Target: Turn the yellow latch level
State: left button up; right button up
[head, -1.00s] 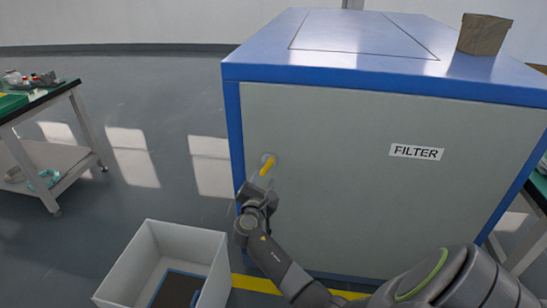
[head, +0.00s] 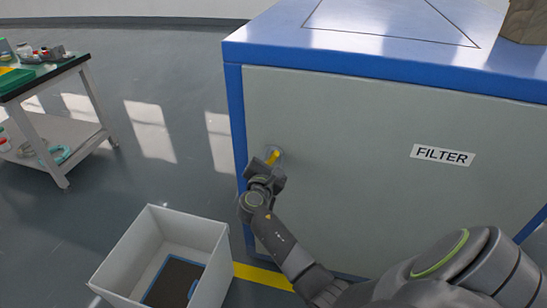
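The yellow latch (head: 272,158) sits on a round mount near the left edge of the grey door (head: 360,180) of a blue-framed cabinet marked FILTER. Its visible part is tilted, with its upper end to the right. My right gripper (head: 266,166) is at the latch from below and in front, and hides its lower part. The fingers are too small and covered to tell whether they are open or shut on it. The door looks shut. My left gripper is not in view.
A white open bin (head: 205,246) with a dark, blue-edged panel (head: 172,282) inside stands on the floor left of the cabinet. A table (head: 45,85) with small items is at the far left. A brown box (head: 524,22) sits on the cabinet top. Floor between table and cabinet is clear.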

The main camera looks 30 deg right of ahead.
grip_shut()
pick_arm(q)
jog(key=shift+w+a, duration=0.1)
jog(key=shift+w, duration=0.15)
